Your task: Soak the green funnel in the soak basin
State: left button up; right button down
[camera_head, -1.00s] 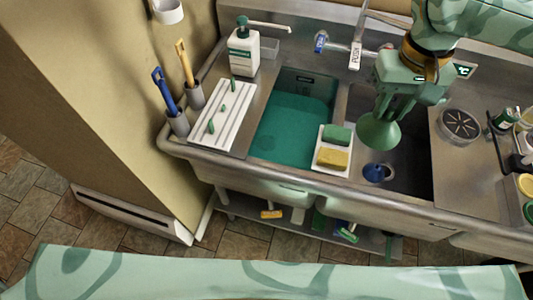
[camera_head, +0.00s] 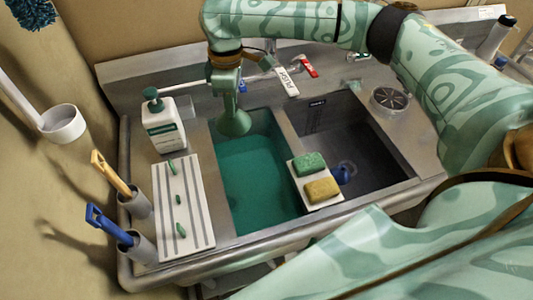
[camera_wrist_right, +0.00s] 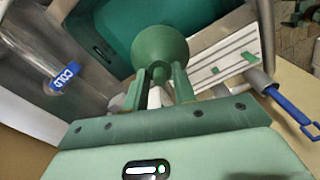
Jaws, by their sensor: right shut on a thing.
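The green funnel (camera_head: 234,123) is held by my right gripper (camera_head: 228,97) over the back part of the soak basin, which is filled with teal liquid (camera_head: 255,180). In the right wrist view the funnel (camera_wrist_right: 160,45) sits with its wide mouth facing away from the gripper, and the two fingers (camera_wrist_right: 159,82) are shut on its narrow end. The funnel's mouth points down, and I cannot tell whether its rim touches the liquid. My left gripper is not in view.
A white tray with a green sponge (camera_head: 309,163) and a yellow sponge (camera_head: 321,188) sits on the divider. A blue funnel (camera_head: 341,174) is in the empty right basin (camera_head: 345,135). A soap bottle (camera_head: 163,124) and a ribbed white drainboard (camera_head: 198,215) stand left. Faucet handles (camera_head: 287,80) are behind.

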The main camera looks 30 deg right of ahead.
jog(key=shift+s+d+f+n+b, duration=0.3)
jog(key=shift+s+f+n+b, duration=0.45)
jog(key=shift+s+f+n, duration=3.45)
jog(key=shift+s+d+f+n+b, duration=0.25)
jog(key=shift+s+f+n+b, duration=0.5)
jog(key=shift+f+n, duration=6.9)
jog(key=shift+s+d+f+n+b, duration=0.55)
jog(key=shift+s+f+n, duration=2.55)
jog(key=shift+f, duration=5)
jog(key=shift+w+a+f+n+b, duration=0.25)
jog(key=shift+w+f+n+b, duration=0.2)
jog(key=shift+w+n+b, duration=0.2)
grip_release()
jog(key=shift+r, duration=0.1)
jog(key=shift+r+p, duration=0.95)
jog(key=shift+p, duration=0.05)
